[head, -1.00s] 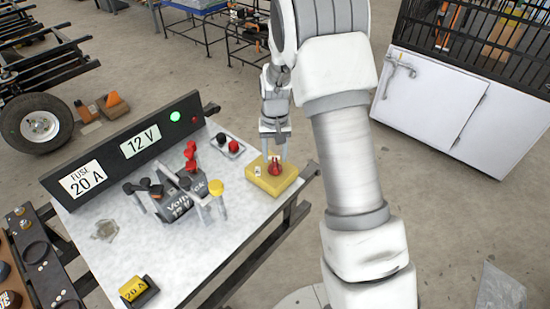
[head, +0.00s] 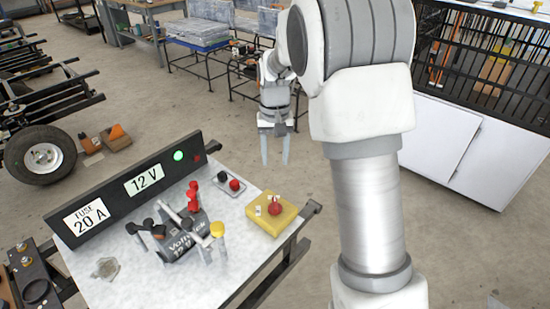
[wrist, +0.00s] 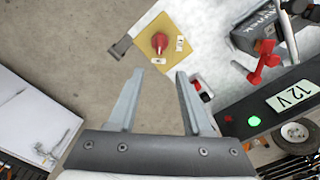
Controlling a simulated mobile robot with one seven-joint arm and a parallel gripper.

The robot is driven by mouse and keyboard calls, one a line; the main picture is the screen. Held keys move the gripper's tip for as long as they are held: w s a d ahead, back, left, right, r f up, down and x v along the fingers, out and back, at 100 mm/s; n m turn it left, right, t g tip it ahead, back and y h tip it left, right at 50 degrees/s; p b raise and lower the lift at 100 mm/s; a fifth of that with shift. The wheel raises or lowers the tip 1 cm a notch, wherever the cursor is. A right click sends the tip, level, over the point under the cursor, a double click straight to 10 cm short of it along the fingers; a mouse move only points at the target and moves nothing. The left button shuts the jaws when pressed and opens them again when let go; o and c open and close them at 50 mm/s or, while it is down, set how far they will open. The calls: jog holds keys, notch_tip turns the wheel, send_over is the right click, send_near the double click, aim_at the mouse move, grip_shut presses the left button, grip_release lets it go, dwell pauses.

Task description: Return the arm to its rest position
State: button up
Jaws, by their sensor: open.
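My gripper (head: 275,160) is open and empty. In the head view it hangs in the air above and behind the right part of the white workbench top (head: 150,285). In the wrist view its two fingers (wrist: 155,100) are spread with nothing between them. A yellow block with a red knob (head: 272,214) sits on the right side of the bench, below and apart from my gripper. It also shows ahead of the fingertips in the wrist view (wrist: 172,30).
A Voltrick battery (head: 182,243) with red and black clamps stands mid-bench. Behind it a black panel (head: 125,192) shows "FUSE 20 A", "12 V" and a lit green lamp. A white cabinet (head: 430,140) stands at right. Blue-topped tables (head: 200,32) stand behind. Open floor lies between.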

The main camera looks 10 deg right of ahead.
jog(key=s+r+t+p, duration=0.1)
jog(key=s+r+p, duration=0.2)
jog(key=s+r, duration=0.45)
jog(key=s+r+t+p, duration=0.2)
jog(key=s+r, duration=0.3)
jog(key=r, duration=0.5)
jog(key=s+r+n+t+p, duration=0.1)
jog(key=s+r+p, duration=0.1)
jog(key=s, duration=0.5)
jog(key=s+r+n+t+p, duration=0.1)
jog(key=s+r+p, duration=0.2)
jog(key=s, duration=0.4)
jog(key=shift+s+r+t, duration=0.3)
jog(key=shift+r, duration=0.45)
